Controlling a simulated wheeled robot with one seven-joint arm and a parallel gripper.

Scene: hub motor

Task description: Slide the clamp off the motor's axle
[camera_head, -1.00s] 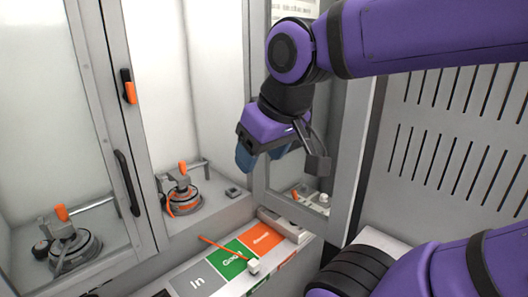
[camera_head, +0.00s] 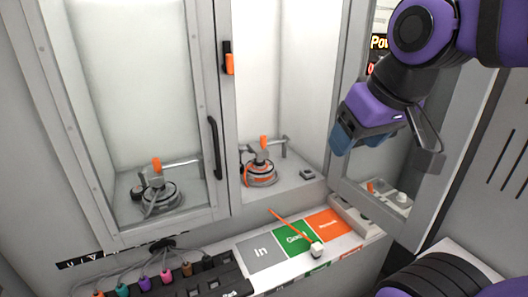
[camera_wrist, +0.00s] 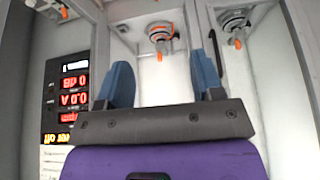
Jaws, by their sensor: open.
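Two similar motor assemblies show in the head view. One motor (camera_head: 261,172) with an orange-tipped clamp (camera_head: 264,143) and an orange cable stands in the right bay. The other motor (camera_head: 162,196), also with an orange-tipped clamp (camera_head: 157,165), stands behind the left glass door. Both motors show upside down in the wrist view, one near the middle (camera_wrist: 160,32) and one to its right (camera_wrist: 236,22). My gripper (camera_head: 355,145) has blue fingers. It is open and empty, in the air to the right of the right bay, apart from both motors. The axles are too small to make out.
A door (camera_head: 275,60) with a black handle and orange latch borders the bays. A bench panel (camera_head: 262,252) has grey, green and orange fields, with an orange stick-like piece with a white end (camera_head: 316,249) on it. Several coloured plugs (camera_head: 143,284) sit at lower left.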

